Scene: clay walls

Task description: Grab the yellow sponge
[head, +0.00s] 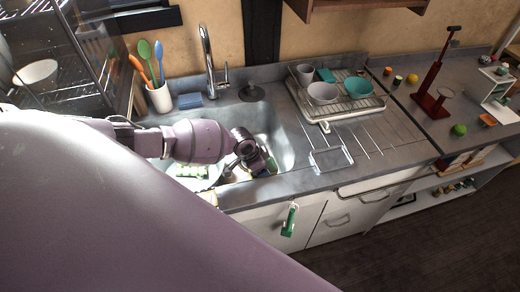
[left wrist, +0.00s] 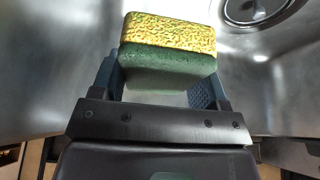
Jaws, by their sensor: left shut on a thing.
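The yellow sponge (left wrist: 168,48) has a rough yellow layer over a green layer. In the left wrist view it sits between the two blue-grey fingers of my left gripper (left wrist: 160,88), which is shut on it. In the head view my left gripper (head: 262,165) is low inside the metal sink (head: 285,135), near its right front part. The sponge is mostly hidden there by the gripper. My right gripper is in neither view.
A dish rack (head: 345,105) stands to the right. The drainboard front is mostly clear.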

